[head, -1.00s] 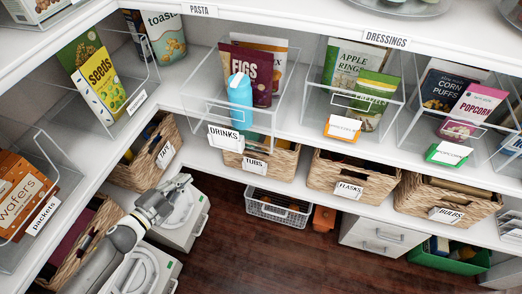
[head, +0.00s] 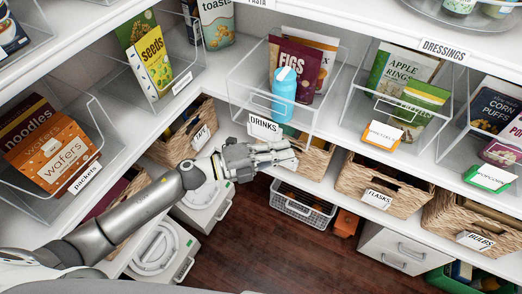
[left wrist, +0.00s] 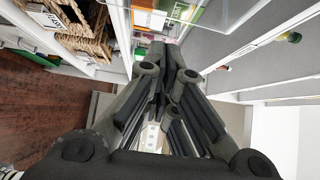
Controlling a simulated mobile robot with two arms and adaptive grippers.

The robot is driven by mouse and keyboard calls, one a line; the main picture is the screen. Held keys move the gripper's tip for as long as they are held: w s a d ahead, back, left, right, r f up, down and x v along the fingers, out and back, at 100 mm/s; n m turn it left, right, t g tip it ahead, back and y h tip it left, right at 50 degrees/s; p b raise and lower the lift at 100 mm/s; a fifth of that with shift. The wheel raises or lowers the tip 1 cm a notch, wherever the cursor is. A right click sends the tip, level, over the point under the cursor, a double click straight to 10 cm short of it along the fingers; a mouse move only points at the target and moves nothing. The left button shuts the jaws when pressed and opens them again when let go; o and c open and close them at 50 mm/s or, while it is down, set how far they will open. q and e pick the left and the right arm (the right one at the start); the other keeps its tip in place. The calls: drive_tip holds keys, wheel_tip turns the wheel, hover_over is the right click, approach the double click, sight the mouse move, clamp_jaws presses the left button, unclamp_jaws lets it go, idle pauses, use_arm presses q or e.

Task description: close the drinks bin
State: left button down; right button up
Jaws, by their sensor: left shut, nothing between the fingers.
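The drinks bin (head: 248,97) is a clear bin with a white DRINKS label (head: 264,128) on its front. It juts out past the shelf's front edge in the head view. It holds a dark red FIGS pouch (head: 299,66), an orange-and-white pouch behind it and a light blue bottle (head: 284,97). My left gripper (head: 288,153) is shut and empty, just below and in front of the bin's label. It covers part of the basket beneath. In the left wrist view its closed fingers (left wrist: 163,78) fill the middle. I cannot tell if they touch the bin. My right gripper is out of view.
Clear bins with pouches stand on both sides along the shelf, such as the apple rings bin (head: 359,105). Wicker baskets, including FLASKS (head: 363,192), sit on the shelf below. White appliances (head: 165,252) stand at lower left. Dark wood floor (head: 285,255) is open in front.

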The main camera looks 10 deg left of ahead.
sight(312, 134)
use_arm(q)
drive_tip(key=shift+w+d, duration=0.35)
drive_tip(key=shift+w, duration=0.35)
drive_tip(key=shift+w+d, duration=0.35)
drive_tip(key=shift+w, duration=0.4)
drive_tip(key=shift+w+d, duration=0.35)
drive_tip(key=shift+w, duration=0.35)
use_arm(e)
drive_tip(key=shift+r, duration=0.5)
